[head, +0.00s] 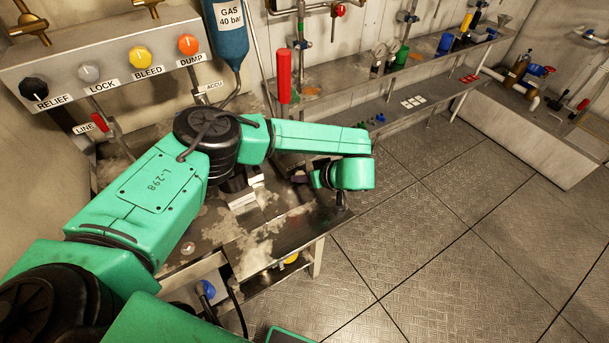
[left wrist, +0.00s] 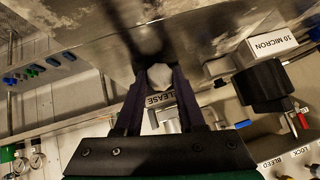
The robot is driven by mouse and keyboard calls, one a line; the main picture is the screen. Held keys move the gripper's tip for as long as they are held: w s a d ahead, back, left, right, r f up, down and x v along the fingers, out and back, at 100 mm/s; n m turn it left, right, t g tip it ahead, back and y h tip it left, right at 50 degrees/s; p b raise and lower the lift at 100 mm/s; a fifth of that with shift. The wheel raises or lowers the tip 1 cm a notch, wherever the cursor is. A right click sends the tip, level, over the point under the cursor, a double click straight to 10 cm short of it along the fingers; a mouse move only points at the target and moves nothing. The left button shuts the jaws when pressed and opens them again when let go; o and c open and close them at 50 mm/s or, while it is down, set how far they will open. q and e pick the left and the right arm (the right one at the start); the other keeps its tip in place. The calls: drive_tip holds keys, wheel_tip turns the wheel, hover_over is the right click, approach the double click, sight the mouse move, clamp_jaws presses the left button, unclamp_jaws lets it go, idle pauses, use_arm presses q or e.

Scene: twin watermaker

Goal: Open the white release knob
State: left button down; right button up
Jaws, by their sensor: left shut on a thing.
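The white release knob (left wrist: 159,78) shows in the left wrist view between the two dark fingers of my left gripper (left wrist: 160,70), which is shut on it. A label reading "RELEASE" (left wrist: 161,99) sits just beside the knob, partly covered by the fingers. In the head view my left gripper (head: 302,178) reaches back to the left from the end of my green arm, low over the metal bench. The knob is hidden there behind my arm. My right gripper is in neither view.
The worn metal bench (head: 262,248) lies under my arm. A red upright handle (head: 284,77) stands behind my forearm. A panel with several coloured knobs (head: 105,55) is at the upper left. A black housing (left wrist: 265,85) stands close by in the wrist view. The floor at right is clear.

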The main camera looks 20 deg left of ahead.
use_arm(q)
drive_tip(key=shift+s+r+t+h, duration=0.1)
drive_tip(key=shift+r+t+h, duration=0.1)
drive_tip(key=shift+t+h, duration=0.1)
drive_tip(key=shift+a+n+t+h+p, duration=0.1)
drive_tip(key=shift+n+t+h+p, duration=0.2)
drive_tip(key=shift+n+t+h, duration=0.1)
drive_tip(key=shift+s+f+n+t+h+b, duration=0.15)
drive_tip(key=shift+f+n+t+h+b, duration=0.15)
drive_tip(key=shift+n+t+h+b, duration=0.3)
drive_tip(key=shift+r+t, duration=0.1)
drive_tip(key=shift+t, duration=0.2)
drive_tip(key=c, duration=0.8)
unclamp_jaws()
drive_tip(key=shift+s+r, duration=0.15)
